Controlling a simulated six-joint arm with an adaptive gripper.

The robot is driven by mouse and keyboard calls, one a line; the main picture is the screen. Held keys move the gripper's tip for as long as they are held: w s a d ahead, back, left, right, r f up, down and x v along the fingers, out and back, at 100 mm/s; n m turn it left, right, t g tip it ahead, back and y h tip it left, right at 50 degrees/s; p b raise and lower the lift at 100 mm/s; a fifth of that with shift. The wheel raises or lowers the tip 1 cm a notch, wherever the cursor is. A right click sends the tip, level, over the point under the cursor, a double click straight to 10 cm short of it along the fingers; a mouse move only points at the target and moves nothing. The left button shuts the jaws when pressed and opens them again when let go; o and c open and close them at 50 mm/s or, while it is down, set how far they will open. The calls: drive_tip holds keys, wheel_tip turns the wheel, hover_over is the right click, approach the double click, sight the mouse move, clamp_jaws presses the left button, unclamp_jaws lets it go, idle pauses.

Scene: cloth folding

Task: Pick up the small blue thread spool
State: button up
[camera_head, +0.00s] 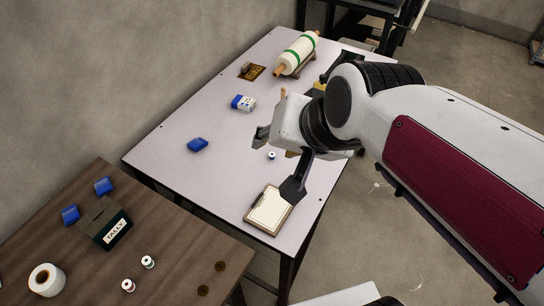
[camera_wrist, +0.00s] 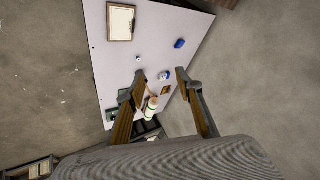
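A small spool (camera_head: 272,156), white with a blue band, stands on the pale table. It also shows as a small pale dot in the wrist view (camera_wrist: 138,58). My gripper (camera_head: 277,162) is open and empty, raised above the table. In the head view the spool appears between its spread fingers. In the wrist view my gripper (camera_wrist: 160,74) has its fingertips wide apart, and the spool lies beyond them, above the left fingertip in the picture.
The pale table (camera_head: 185,172) also holds a clipboard (camera_head: 269,210), a blue folded piece (camera_head: 197,145), a blue-white box (camera_head: 243,103), a brown card (camera_head: 251,71) and a fabric roll (camera_head: 298,53). The brown table (camera_head: 180,270) has a TALLY box (camera_head: 105,223) and two other spools (camera_head: 148,262).

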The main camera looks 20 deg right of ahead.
drive_tip(key=w+a+r+m+t, duration=0.1)
drive_tip(key=w+a+m, duration=0.15)
drive_tip(key=w, duration=0.35)
drive_tip(key=w+a+m+t+y, duration=0.1)
drive_tip(key=w+a+m, duration=0.1)
drive_tip(key=w+m, duration=0.35)
drive_tip(key=w+a+r+m+t, duration=0.1)
drive_tip(key=w+a+m, duration=0.1)
drive_tip(key=w, duration=0.6)
drive_tip(key=w+a+f+m+t+h, duration=0.1)
drive_tip(key=w+f+m+h, duration=0.1)
drive_tip(key=w+f+m, duration=0.35)
drive_tip(key=w+f+m+t+h, duration=0.1)
drive_tip(key=w+f+m, duration=0.1)
drive_tip(key=w+m, duration=0.55)
drive_tip(key=m+g+h, duration=0.6)
drive_tip(key=m+h, duration=0.6)
drive_tip(key=m, duration=0.9)
approach(271, 158)
drive_tip(key=shift+w+d, duration=0.45)
drive_tip(key=shift+w, duration=0.3)
drive_tip(key=shift+s+d+f, duration=0.1)
drive_tip(key=shift+s+f, duration=0.15)
drive_tip(key=shift+s, duration=0.15)
drive_tip(key=shift+x, duration=1.35)
